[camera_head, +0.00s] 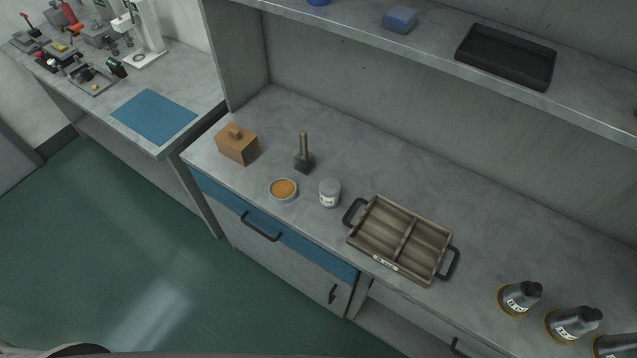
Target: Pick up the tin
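A small grey cylinder with a pale label (329,194), which looks like a lidded tin, stands upright on the grey counter (350,155). Just left of it is a low, round, pale container with an orange-brown top or content (284,189). I cannot tell for certain which of the two is the tin. The two stand apart with a small gap. Neither of my grippers shows in the head view.
A wooden box (238,148) and a wooden-handled block tool (304,155) stand behind and left. A two-compartment tray with black handles (405,239) is close on the right. Dark labelled bottles (520,299) stand far right. A shelf (430,65) overhangs the back.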

